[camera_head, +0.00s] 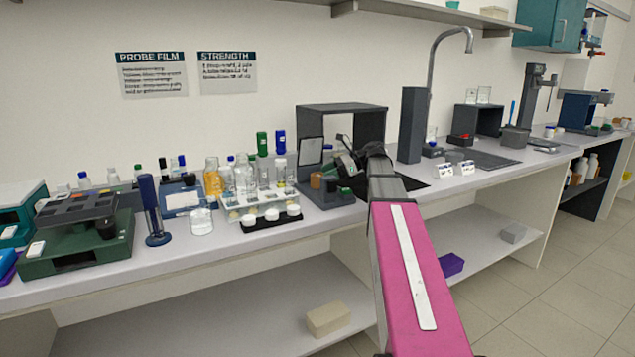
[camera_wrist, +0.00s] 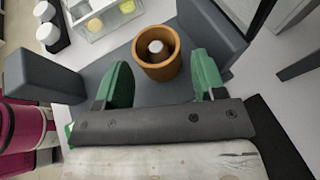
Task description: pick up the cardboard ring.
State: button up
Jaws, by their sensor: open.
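The cardboard ring (camera_wrist: 142,66) is a short orange-brown tube standing upright on a dark grey surface in the wrist view. A small pale-topped post (camera_wrist: 156,47) shows inside it, with the ring around it. In the head view the ring (camera_head: 316,180) is a small brown shape on the dark rig, left of my gripper. My gripper (camera_wrist: 163,76) has two green fingers spread apart with nothing between them. The ring is just beyond the fingertips, roughly centred between them and apart from both. In the head view my arm partly hides the gripper.
The dark grey rig (camera_head: 340,199) has upright blocks; one grey block (camera_wrist: 42,75) stands left of the fingers in the wrist view. A rack of vials (camera_head: 262,209) with white-capped jars stands left of the rig. A dark open box (camera_head: 343,108) stands behind it.

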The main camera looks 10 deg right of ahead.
aim_at(317, 175)
jog(key=x, duration=0.4)
jog(key=shift+s+a, duration=0.1)
jog(key=shift+s, duration=0.05)
jog(key=shift+r, duration=0.1)
jog(key=c, duration=0.7)
jog(key=shift+o, duration=0.2)
